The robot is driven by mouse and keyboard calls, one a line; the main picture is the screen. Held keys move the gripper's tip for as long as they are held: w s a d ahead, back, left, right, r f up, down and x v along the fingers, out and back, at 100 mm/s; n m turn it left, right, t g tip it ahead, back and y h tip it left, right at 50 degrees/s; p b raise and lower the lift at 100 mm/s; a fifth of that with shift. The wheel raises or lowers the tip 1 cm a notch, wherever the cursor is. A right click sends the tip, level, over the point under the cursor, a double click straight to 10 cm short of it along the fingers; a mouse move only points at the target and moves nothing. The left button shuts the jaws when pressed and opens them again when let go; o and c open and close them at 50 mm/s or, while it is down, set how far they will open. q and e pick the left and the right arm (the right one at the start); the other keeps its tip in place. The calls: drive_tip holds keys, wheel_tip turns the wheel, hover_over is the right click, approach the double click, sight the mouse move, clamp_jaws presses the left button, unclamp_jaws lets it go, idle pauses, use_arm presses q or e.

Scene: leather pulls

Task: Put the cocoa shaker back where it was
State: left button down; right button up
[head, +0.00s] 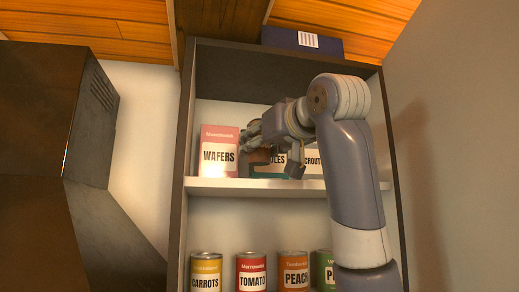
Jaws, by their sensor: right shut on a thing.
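My right arm reaches up from the lower right to the upper shelf. My right gripper (272,153) is shut on a small brown thing (259,156), which looks like the cocoa shaker. The gripper's fingers and wrist hide much of it, and no label on it can be read. It is in front of the boxes, just right of the pink wafers box. I cannot tell whether it touches the shelf board (222,186). My left gripper is not in view.
On the upper shelf stand a pink wafers box (219,152), a teal box (268,171) partly hidden by my gripper, and a white crouton box (313,160). Several cans, including tomato (251,272), line the lower shelf. A dark blue box (303,40) lies on top.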

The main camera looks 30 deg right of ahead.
sight(265, 157)
drive_tip(key=shift+w+d+r, duration=0.1)
drive_tip(key=shift+w+d, duration=0.1)
drive_tip(key=shift+w, duration=0.05)
drive_tip(key=shift+s+a+f, duration=0.15)
drive_tip(key=shift+s+f, duration=0.05)
drive_tip(key=shift+f, duration=0.1)
wheel_tip(265, 157, down, 2)
drive_tip(key=shift+w+f+p, duration=0.1)
drive_tip(key=shift+f+p, duration=0.15)
drive_tip(key=shift+p, duration=0.35)
drive_tip(key=shift+w+f, duration=0.1)
drive_tip(key=shift+f, duration=0.15)
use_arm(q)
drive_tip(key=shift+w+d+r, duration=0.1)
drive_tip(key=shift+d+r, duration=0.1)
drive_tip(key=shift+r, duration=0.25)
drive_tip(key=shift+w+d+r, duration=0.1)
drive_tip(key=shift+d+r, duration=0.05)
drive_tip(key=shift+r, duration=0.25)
